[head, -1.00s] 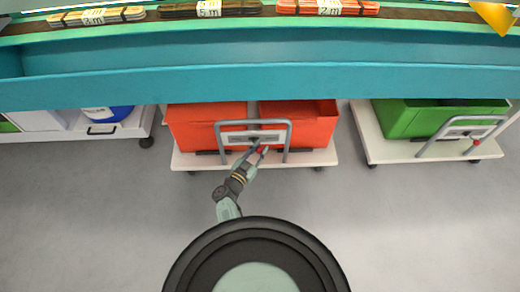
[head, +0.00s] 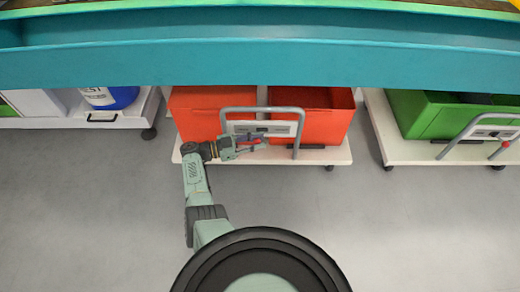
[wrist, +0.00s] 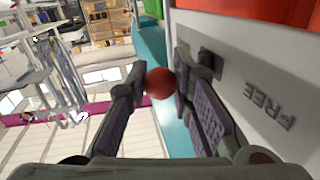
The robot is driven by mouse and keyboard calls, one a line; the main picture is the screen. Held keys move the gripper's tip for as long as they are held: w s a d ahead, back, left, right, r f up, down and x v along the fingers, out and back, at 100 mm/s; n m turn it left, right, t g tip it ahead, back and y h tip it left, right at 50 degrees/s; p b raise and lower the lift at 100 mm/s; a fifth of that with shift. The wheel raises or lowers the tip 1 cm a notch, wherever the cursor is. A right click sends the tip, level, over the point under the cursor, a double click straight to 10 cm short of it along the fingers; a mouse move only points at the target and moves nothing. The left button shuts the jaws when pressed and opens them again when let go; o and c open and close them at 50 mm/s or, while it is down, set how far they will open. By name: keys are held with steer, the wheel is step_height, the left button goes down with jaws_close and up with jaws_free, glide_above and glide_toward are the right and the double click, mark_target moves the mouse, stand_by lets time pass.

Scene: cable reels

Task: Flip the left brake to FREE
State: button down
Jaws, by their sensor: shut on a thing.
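The left brake's lever ends in a red ball knob (wrist: 159,83), seen between my fingertips in the wrist view. Its panel (wrist: 245,62) beside the fingers bears the word FREE (wrist: 272,104) and a dark fitting (wrist: 208,63). In the head view the brake panel (head: 284,128) sits inside the grey handle (head: 297,136) of the trolley with red bins. My gripper (head: 263,143) lies across the panel's lower edge, pointing right, and is shut on the knob. The fingers mostly hide the lever, so its exact angle is unclear.
Two red bins (head: 200,112) stand on the white trolley (head: 330,156). A trolley with green bins (head: 415,118) and its own red-knobbed brake (head: 498,148) is at right. A teal bench (head: 260,62) overhangs behind; the grey floor in front is clear.

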steer(key=shift+w+a+f+m+g+b, duration=0.15)
steer(key=shift+a+m+g+b, duration=0.2)
steer(key=shift+g+b, duration=0.5)
steer(key=shift+d, duration=0.1)
steer(key=c, duration=1.4)
jaws_free()
steer(key=shift+o, duration=0.2)
steer(key=shift+r, duration=0.2)
step_height(320, 180, up, 10)
